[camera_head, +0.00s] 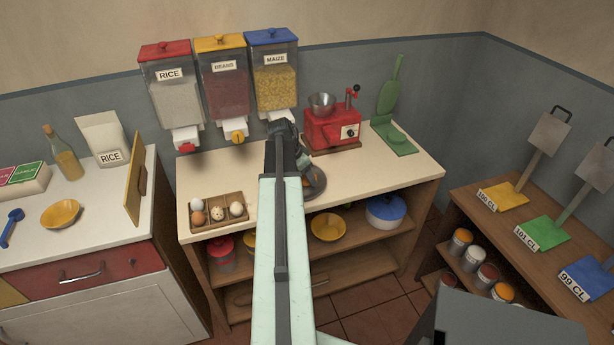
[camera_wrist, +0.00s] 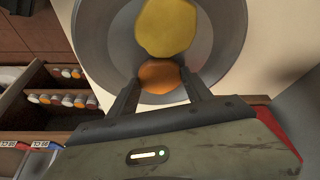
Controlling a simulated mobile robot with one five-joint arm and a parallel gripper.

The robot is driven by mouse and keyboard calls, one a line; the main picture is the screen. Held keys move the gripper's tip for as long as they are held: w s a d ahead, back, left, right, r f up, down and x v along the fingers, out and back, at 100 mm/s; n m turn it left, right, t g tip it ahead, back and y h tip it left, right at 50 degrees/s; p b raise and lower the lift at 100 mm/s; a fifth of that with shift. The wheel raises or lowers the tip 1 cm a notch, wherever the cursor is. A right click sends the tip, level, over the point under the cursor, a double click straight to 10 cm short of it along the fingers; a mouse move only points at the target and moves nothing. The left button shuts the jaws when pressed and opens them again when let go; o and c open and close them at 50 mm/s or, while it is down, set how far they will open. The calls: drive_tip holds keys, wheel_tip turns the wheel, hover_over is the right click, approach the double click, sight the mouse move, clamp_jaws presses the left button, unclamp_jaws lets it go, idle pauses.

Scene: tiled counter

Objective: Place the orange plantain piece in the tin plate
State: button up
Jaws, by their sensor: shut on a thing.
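The orange plantain piece (camera_wrist: 160,75) is between the two fingers of my gripper (camera_wrist: 158,84) in the wrist view, and the gripper is shut on it. The grey round tin plate (camera_wrist: 226,38) lies behind the piece in that view. A yellow piece (camera_wrist: 166,26) is over the plate's middle, just beyond the orange one. The orange piece overlaps the near part of the plate; I cannot tell whether it touches it. In the head view the plate (camera_head: 318,186) shows on the counter beside my arm, which hides part of it.
An egg tray (camera_head: 217,212) stands on the counter left of my arm. Dispensers (camera_head: 222,90) hang on the wall. The counter's right part is clear.

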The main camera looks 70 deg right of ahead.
drive_tip(key=o, duration=1.5)
drive_tip(key=shift+r+p, duration=0.5)
drive_tip(key=shift+p, duration=0.15)
drive_tip(key=p+v, duration=1)
drive_tip(key=v, duration=0.1)
drive_tip(key=shift+a, duration=0.15)
drive_tip(key=shift+w, duration=0.1)
